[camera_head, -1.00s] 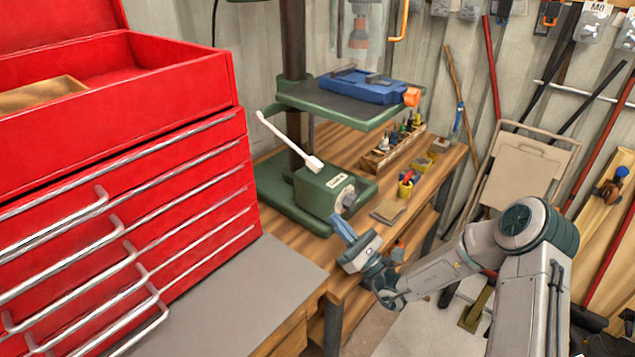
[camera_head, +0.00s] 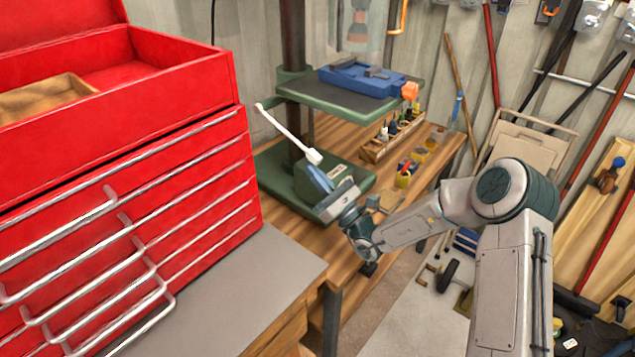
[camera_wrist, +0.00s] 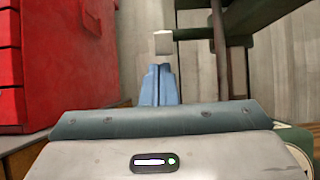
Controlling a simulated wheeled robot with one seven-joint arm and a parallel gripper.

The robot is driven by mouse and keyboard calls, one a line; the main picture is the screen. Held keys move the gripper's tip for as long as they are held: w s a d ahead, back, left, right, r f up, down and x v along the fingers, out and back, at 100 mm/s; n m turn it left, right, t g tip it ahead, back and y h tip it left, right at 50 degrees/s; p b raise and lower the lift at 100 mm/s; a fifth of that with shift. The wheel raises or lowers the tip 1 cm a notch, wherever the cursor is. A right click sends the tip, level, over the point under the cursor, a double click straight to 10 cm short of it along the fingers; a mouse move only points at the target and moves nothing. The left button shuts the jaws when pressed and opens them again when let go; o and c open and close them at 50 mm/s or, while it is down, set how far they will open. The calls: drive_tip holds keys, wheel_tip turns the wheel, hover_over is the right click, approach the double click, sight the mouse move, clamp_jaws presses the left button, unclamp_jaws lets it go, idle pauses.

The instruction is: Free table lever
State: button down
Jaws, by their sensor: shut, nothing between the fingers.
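The drill press stands on the wooden bench, with a green table plate (camera_head: 345,100) on a dark column. A white lever (camera_head: 284,130) slants from upper left down to a white block-shaped end above the green housing at the base. My gripper (camera_head: 314,170) has blue fingers held together with nothing between them. Its tips are close to the lever's lower end in the head view. In the wrist view, a pale block of the lever (camera_wrist: 163,42) lies just beyond the shut fingertips (camera_wrist: 159,68). I cannot tell whether they touch.
A red tool chest (camera_head: 120,210) stands close on the left over a grey top (camera_head: 235,285). A blue vise (camera_head: 352,80) with an orange end sits on the drill press table.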

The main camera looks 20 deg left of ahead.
drive_tip(key=shift+d+r, duration=0.1)
drive_tip(key=shift+r, duration=0.15)
